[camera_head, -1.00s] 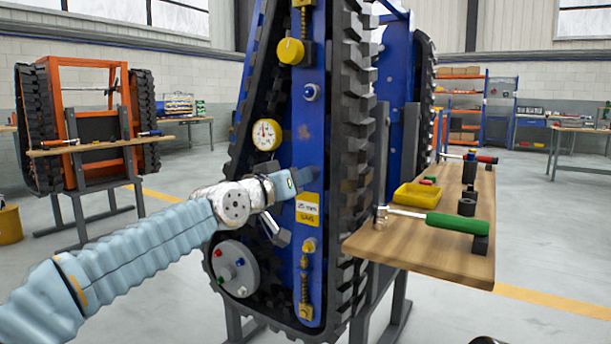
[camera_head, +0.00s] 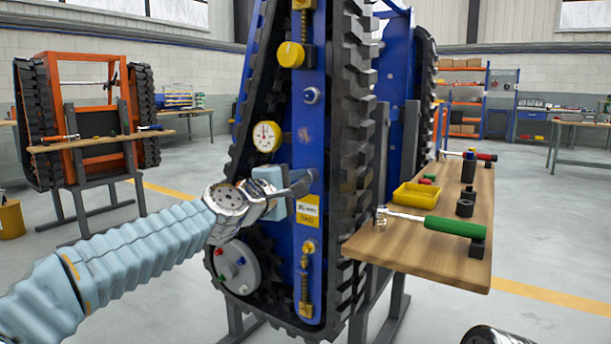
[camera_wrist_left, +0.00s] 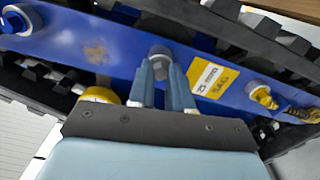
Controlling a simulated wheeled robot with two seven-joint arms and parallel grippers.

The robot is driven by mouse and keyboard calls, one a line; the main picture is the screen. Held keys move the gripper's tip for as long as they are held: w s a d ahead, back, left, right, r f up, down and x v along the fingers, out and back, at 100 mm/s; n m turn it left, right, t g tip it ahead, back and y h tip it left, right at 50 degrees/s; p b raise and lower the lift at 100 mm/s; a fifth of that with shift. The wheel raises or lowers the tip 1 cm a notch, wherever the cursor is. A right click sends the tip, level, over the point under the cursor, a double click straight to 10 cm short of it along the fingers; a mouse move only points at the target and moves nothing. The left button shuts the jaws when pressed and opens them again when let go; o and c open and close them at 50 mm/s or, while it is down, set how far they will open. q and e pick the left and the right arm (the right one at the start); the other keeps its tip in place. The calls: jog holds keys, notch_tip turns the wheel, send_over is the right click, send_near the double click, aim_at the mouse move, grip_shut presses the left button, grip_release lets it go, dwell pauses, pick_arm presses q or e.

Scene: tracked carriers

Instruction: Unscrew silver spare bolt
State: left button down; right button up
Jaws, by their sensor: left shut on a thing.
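A grey, silver-looking bolt head (camera_wrist_left: 160,54) is on the blue track plate (camera_wrist_left: 110,50), beside the yellow label (camera_wrist_left: 207,76) in the left wrist view. My left gripper (camera_wrist_left: 162,70) has its two fingers on either side of the bolt head and is shut on it. In the head view my left gripper (camera_head: 308,182) is against the plate (camera_head: 311,140) just above the label (camera_head: 309,210), and its fingers mostly hide the bolt. My right gripper is not in view.
A yellow-rimmed gauge (camera_head: 267,136) and yellow knob (camera_head: 291,54) are above the gripper. A hub with coloured bolts (camera_head: 238,268) is below. The black track (camera_head: 356,130) stands close right. A wooden shelf (camera_head: 400,252) holds a yellow tray (camera_head: 415,195) and green-handled tool (camera_head: 455,227).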

pick_arm(q)
jog(key=n+p, duration=0.1)
jog(key=n, duration=0.8)
jog(key=shift+n, duration=0.4)
jog(key=c, duration=1.2)
grip_release()
